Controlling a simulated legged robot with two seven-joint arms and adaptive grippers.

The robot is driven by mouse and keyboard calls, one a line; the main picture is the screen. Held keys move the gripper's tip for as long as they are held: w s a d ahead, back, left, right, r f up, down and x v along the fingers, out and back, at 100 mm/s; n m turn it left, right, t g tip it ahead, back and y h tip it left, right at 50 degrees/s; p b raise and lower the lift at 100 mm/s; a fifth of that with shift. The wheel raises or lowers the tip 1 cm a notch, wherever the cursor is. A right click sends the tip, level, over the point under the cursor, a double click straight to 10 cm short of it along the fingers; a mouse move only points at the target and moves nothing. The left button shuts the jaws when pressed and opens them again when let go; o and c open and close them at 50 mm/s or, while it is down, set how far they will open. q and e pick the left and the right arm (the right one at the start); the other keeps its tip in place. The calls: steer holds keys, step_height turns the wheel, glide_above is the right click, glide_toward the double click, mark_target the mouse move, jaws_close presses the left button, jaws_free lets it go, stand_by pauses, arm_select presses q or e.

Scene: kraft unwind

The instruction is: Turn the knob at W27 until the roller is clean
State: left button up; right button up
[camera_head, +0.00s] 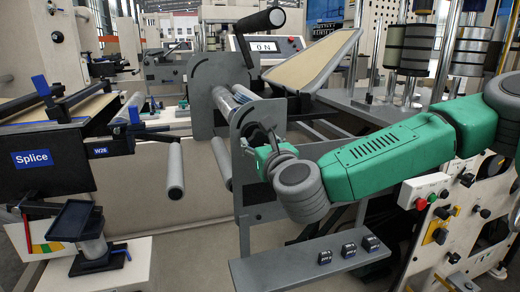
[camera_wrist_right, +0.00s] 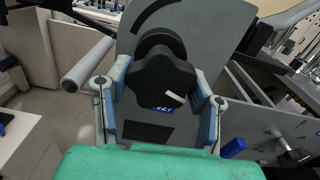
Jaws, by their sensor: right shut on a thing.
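The black lobed knob (camera_wrist_right: 160,78) shows in the right wrist view in front of a grey plate, with a light mark on its lower right. A blue label (camera_wrist_right: 163,108) below it is partly hidden, so I cannot read it fully. My right gripper (camera_wrist_right: 159,98) is shut on the knob, one finger on each side. In the head view my right gripper (camera_head: 268,158) is at the grey upright plate (camera_head: 248,178), and the knob is mostly hidden there. A metallic roller (camera_head: 243,94) runs between the two grey plates. I cannot tell if it is clean. My left gripper is not in view.
A grey bar (camera_head: 175,170) sticks out below the W26 unit (camera_head: 98,151) at left. A grey shelf (camera_head: 310,262) with several small black blocks is below my right arm. A control panel (camera_head: 428,190) with buttons is at right. A lit display (camera_head: 266,47) reads ON.

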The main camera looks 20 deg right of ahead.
steer(key=shift+m+b, duration=1.25)
steer(key=shift+m, duration=0.05)
steer(key=shift+r+m, duration=0.1)
steer(key=shift+m, duration=0.2)
steer(key=shift+b, duration=0.3)
steer(key=shift+m+b, duration=2.5)
steer(key=o, duration=1.2)
steer(key=shift+d, duration=0.1)
